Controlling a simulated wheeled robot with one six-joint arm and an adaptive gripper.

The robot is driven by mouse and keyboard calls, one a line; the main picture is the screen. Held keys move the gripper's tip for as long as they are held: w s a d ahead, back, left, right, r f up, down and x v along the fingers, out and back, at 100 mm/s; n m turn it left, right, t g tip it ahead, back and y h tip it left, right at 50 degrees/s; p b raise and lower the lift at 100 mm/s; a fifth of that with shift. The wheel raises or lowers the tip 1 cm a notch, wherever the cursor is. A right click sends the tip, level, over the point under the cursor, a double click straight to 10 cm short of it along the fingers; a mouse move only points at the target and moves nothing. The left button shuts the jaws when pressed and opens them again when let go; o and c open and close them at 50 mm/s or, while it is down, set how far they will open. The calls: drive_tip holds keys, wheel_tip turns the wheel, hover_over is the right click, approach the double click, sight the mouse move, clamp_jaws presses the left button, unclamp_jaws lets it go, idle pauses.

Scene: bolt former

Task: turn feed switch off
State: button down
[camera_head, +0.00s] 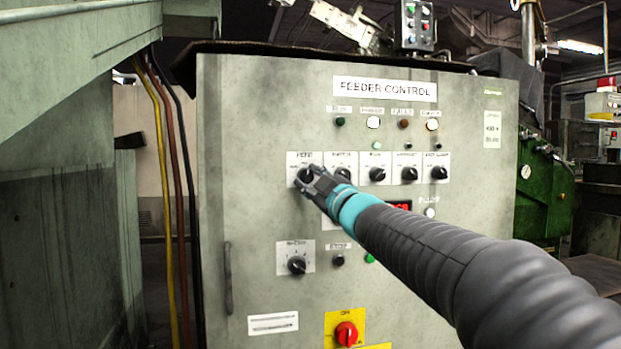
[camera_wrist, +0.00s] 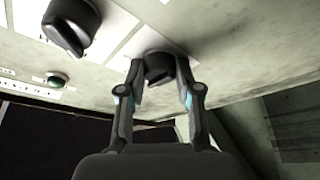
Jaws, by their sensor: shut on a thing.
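The feed switch (camera_head: 306,174) is a black rotary knob on a white plate at the left end of a row of knobs on the grey feeder control cabinet (camera_head: 250,120). My gripper (camera_head: 312,182) is at this knob in the head view and partly covers it. In the wrist view the black knob (camera_wrist: 158,68) sits between the two fingers of my gripper (camera_wrist: 160,80), which are shut on its sides. The knob's pointer direction cannot be told, since the fingers and the viewing angle hide it.
A neighbouring black knob (camera_wrist: 72,24) is close beside the gripper. Below are a selector knob (camera_head: 297,264) and a red switch on a yellow plate (camera_head: 346,334). A vertical handle (camera_head: 228,278) is on the cabinet's left side. Yellow and red cables (camera_head: 165,180) hang left of it.

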drive_tip(key=c, duration=0.8)
unclamp_jaws()
drive_tip(key=v, duration=1.2)
drive_tip(key=shift+d, duration=0.1)
